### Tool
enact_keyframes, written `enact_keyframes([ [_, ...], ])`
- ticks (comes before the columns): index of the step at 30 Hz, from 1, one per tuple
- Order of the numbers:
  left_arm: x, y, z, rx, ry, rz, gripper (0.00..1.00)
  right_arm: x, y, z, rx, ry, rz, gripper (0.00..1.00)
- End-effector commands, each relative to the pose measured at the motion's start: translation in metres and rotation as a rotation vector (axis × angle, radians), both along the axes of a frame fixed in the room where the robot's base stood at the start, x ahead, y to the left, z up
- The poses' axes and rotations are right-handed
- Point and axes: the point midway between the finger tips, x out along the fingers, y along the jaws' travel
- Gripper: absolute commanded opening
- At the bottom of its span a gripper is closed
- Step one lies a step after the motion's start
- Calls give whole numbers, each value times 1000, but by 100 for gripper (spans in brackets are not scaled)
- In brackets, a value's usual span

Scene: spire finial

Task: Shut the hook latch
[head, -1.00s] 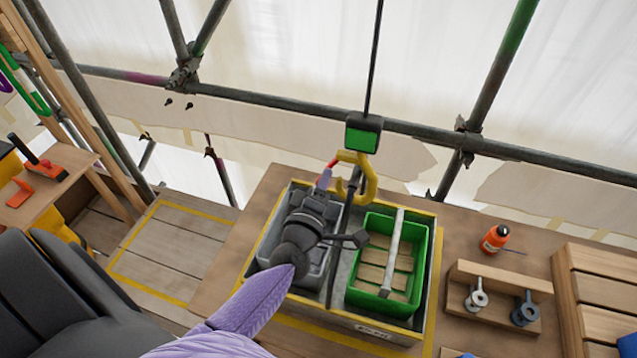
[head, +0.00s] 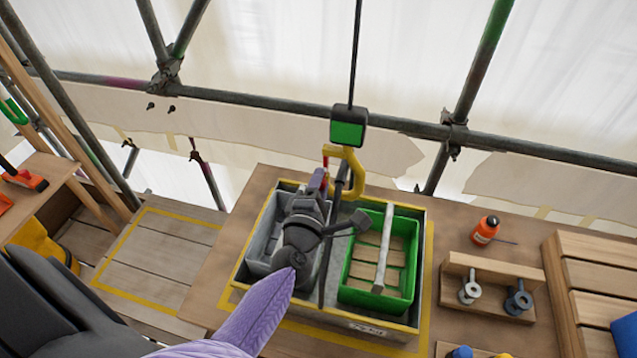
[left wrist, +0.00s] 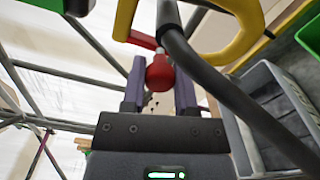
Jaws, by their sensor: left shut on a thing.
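A yellow hook (head: 352,175) hangs below a black block with a green face (head: 348,130). It stands around or beside the dark bar (head: 331,225) over the crate; I cannot tell which. The hook's red latch (head: 325,161) shows at its left side. In the left wrist view the latch is a red arm (left wrist: 140,39) with a round red knob (left wrist: 160,73), beside the yellow hook (left wrist: 238,40) and dark bar (left wrist: 235,97). My left gripper (head: 319,182) is shut on the knob, its purple fingers on either side. My right gripper is out of view.
The crate (head: 372,327) holds a grey bin (head: 262,238) and a green bin (head: 345,288). An orange bottle (head: 485,231) and a wooden rack (head: 490,265) with metal eyebolts stand to the right. Scaffold tubes (head: 400,122) run behind.

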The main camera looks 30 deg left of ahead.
Motion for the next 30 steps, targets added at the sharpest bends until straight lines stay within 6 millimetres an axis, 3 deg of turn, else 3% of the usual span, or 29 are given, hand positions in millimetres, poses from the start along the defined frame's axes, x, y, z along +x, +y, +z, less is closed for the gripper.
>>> enact_keyframes([
  [11, 0, -1, -1, -7, 2, -1, 0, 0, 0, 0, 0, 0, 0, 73],
  [12, 0, -1, -2, -7, 2, -1, 43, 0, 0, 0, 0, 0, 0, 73],
  [16, 0, -1, -1, -6, 2, -1, 71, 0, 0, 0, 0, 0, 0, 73],
  [25, -2, -1, -1, -4, 1, -1, 72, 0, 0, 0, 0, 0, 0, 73],
  [30, -27, -7, -2, -6, 4, 0, 72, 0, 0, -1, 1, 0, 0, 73],
])
